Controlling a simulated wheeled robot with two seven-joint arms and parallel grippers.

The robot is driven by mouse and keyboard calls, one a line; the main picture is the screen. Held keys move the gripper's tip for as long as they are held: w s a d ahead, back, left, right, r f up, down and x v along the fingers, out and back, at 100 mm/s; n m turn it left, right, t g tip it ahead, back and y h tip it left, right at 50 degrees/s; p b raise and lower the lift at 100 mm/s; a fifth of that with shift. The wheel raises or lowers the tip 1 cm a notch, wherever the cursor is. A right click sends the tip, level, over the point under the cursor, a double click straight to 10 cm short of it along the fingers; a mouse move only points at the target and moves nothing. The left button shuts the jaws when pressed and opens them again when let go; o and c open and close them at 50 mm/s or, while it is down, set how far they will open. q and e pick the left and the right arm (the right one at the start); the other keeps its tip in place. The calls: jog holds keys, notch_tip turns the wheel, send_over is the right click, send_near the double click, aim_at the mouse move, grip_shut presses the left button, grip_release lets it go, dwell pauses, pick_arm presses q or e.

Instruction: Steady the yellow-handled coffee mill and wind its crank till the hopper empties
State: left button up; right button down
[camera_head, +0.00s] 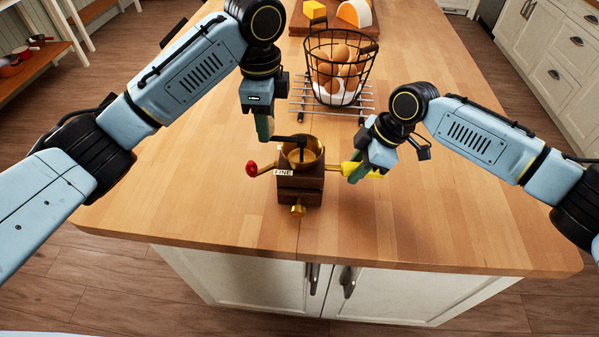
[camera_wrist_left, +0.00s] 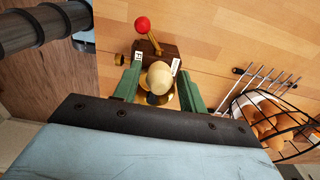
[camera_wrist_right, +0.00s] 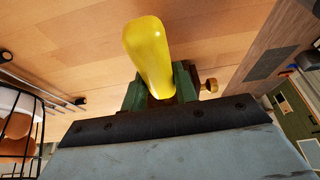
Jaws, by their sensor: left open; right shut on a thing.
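The coffee mill (camera_head: 300,187) stands upright on the island, with a dark wooden body, a brass hopper (camera_head: 310,157) and a "FINE" label. A red-knobbed lever (camera_head: 252,168) sticks out left. The yellow handle (camera_head: 350,168) points right. My right gripper (camera_head: 364,172) is shut on this handle, which also shows between its fingers in the right wrist view (camera_wrist_right: 150,58). My left gripper (camera_head: 265,128) is open above the hopper's far left side. In the left wrist view, a cream crank knob (camera_wrist_left: 159,76) sits between its open fingers; contact is unclear. The hopper's contents are hidden.
A black wire basket of eggs (camera_head: 340,70) stands on a metal rack (camera_head: 300,92) behind the mill. A wooden board (camera_head: 300,25) with cheese is farther back. The wooden counter (camera_head: 450,210) is clear to the right and left of the mill; its front edge is close.

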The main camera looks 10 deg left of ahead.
pick_arm(q)
jog(key=shift+r, duration=2.9)
pick_arm(e)
jog(key=shift+s+d+f, duration=0.1)
jog(key=shift+f, duration=0.1)
jog(key=c, duration=1.2)
grip_release()
jog(key=shift+o, duration=0.9)
jog(key=shift+r, duration=0.1)
jog(key=shift+r, duration=0.2)
jog(key=shift+v, duration=6.55)
jog(key=v, duration=1.2)
